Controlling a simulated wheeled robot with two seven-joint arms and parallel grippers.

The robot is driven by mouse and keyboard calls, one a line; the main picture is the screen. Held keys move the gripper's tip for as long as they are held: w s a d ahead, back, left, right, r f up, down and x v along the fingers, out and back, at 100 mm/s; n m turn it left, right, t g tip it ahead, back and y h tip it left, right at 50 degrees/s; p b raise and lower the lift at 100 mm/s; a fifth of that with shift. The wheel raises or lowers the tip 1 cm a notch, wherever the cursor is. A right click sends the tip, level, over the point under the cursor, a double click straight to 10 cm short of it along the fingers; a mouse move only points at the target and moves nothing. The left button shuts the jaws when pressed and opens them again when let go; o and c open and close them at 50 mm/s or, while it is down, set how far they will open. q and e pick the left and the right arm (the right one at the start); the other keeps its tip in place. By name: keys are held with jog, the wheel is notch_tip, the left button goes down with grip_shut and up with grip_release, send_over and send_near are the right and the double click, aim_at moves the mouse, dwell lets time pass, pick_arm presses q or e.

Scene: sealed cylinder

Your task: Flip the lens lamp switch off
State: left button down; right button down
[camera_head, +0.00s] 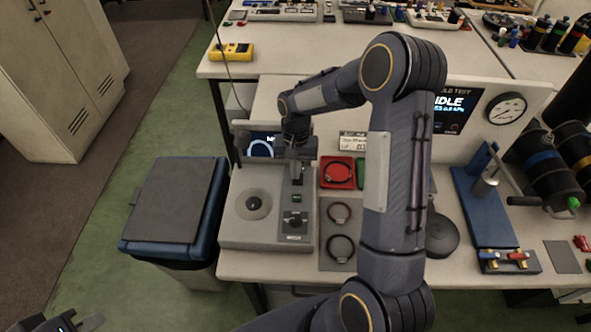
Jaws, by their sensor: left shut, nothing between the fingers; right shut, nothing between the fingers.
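A grey inspection device (240,236) stands at the left end of the workbench. Its top carries a round dark-centred disc (254,206), a small lit green part (296,198) that looks like the lamp switch, and a dark knob (294,221) above a small label. A glowing white ring (261,148) shows behind. My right gripper (297,182) points down, shut and empty, just above and behind the green part; I cannot tell whether it touches. My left gripper (94,321) shows only partly at the bottom left edge, shut and away from the bench.
My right arm hides the bench's middle. A blue press (487,215) stands farther right.

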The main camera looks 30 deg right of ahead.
jog(key=shift+f, duration=0.55)
jog(key=shift+s+a+f+t+b, duration=0.15)
jog(key=shift+f+t+b, duration=0.3)
jog(key=shift+b, duration=0.65)
jog(key=shift+s+r+h, duration=0.1)
jog(key=shift+r+h, duration=0.1)
jog(key=shift+h, duration=0.1)
jog(key=shift+p, duration=0.3)
